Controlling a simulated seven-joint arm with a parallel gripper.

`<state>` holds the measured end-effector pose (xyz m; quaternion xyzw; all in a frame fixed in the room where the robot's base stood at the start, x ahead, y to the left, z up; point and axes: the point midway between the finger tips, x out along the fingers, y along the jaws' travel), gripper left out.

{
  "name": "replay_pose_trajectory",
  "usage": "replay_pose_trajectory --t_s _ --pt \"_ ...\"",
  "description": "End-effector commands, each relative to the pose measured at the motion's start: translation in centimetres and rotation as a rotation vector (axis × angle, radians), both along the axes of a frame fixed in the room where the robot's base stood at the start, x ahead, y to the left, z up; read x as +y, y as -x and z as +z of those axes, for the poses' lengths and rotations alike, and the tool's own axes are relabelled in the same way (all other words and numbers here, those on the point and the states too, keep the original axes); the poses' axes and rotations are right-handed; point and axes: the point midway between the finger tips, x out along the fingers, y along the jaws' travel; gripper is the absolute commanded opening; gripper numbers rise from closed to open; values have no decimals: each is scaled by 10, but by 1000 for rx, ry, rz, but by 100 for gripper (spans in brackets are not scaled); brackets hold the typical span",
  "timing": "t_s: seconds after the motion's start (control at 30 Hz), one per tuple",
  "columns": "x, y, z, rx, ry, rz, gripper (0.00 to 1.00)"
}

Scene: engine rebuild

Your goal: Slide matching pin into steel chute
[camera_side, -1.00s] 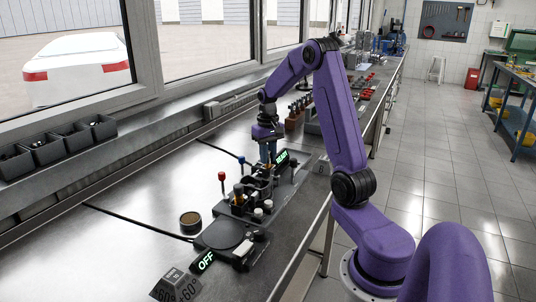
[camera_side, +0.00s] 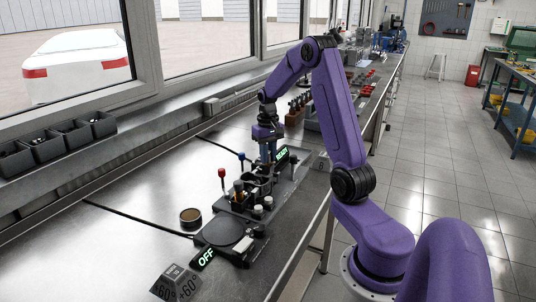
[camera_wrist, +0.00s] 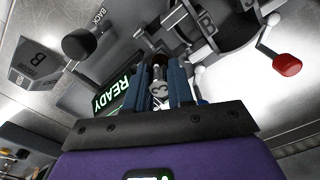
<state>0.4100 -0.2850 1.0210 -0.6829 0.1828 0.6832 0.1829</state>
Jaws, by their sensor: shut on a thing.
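My gripper (camera_side: 267,160) is over the far part of the dark fixture (camera_side: 228,213) on the bench. In the wrist view its blue fingers (camera_wrist: 159,88) are shut on a small grey pin (camera_wrist: 159,92) marked 3. The pin's tip and what lies beneath it are hard to make out. A grey metal assembly (camera_wrist: 205,22) with a ring and letters shows beyond the fingertips. I cannot tell which part is the steel chute, nor whether the pin touches it.
A lit READY sign (camera_wrist: 118,92) and a black knob marked BACK (camera_wrist: 80,44) are left of the fingers. A red-knobbed lever (camera_wrist: 284,64) is at right. An OFF sign (camera_side: 204,257) and a round tin (camera_side: 190,216) are at the near end.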

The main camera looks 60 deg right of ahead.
Motion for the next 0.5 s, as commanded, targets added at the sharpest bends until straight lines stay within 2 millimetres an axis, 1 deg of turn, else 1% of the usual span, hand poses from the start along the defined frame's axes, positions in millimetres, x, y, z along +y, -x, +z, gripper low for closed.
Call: replay_pose_trajectory --t_s 0.37,0.4,0.47,0.5 --pt "0 0 0 -1 0 0 0" --pt "0 0 0 -1 0 0 26" --pt "0 0 0 -1 0 0 45" --pt "0 0 0 -1 0 0 52"
